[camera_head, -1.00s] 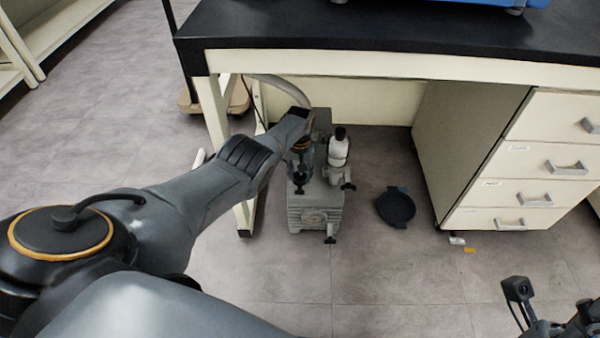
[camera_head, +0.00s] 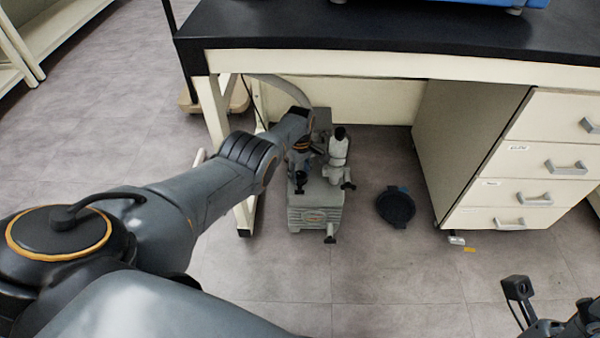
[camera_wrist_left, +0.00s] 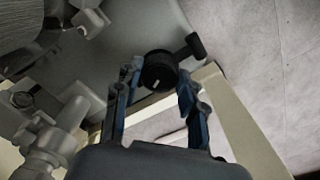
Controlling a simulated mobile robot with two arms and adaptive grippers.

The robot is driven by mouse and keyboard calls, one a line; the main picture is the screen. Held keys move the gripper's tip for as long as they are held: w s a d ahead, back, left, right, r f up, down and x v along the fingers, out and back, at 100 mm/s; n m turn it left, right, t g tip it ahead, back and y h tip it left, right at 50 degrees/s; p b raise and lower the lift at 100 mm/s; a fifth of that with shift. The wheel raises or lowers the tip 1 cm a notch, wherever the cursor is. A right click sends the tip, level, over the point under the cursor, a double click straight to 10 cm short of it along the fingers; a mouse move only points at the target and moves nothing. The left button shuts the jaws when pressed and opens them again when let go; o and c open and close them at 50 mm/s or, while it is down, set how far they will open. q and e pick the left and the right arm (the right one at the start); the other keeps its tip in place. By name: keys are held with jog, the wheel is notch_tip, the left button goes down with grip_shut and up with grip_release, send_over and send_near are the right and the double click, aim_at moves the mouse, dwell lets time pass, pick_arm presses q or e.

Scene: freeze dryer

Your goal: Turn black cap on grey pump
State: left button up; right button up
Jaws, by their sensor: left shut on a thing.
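The grey pump (camera_head: 316,210) stands on the floor under the bench; its grey body (camera_wrist_left: 125,35) also fills the top of the left wrist view. My left gripper (camera_head: 299,178) reaches down onto the pump's left side, and my wrist hides part of it. In the left wrist view, the black cap (camera_wrist_left: 158,70) has a white mark and sits between the blue-grey fingertips of my left gripper (camera_wrist_left: 161,84), which are shut on it. Part of my right arm shows at the bottom right of the head view; its fingers cannot be made out clearly.
A black-topped bench (camera_head: 370,40) overhangs the pump. A bench leg (camera_head: 212,115) is close on the left, and a drawer cabinet (camera_head: 470,150) stands on the right. A round black lid-like thing (camera_head: 396,207) lies on the floor right of the pump. Floor in front is clear.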

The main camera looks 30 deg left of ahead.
aim_at(300, 175)
pick_arm(q)
jog(key=shift+n, duration=0.6)
jog(key=o, duration=1.1)
jog(key=shift+o, duration=0.2)
jog(key=shift+r, duration=0.15)
jog(key=shift+w+r, duration=0.1)
jog(key=shift+r, duration=0.4)
notch_tip(300, 175, up, 11)
jog(key=shift+f, duration=0.15)
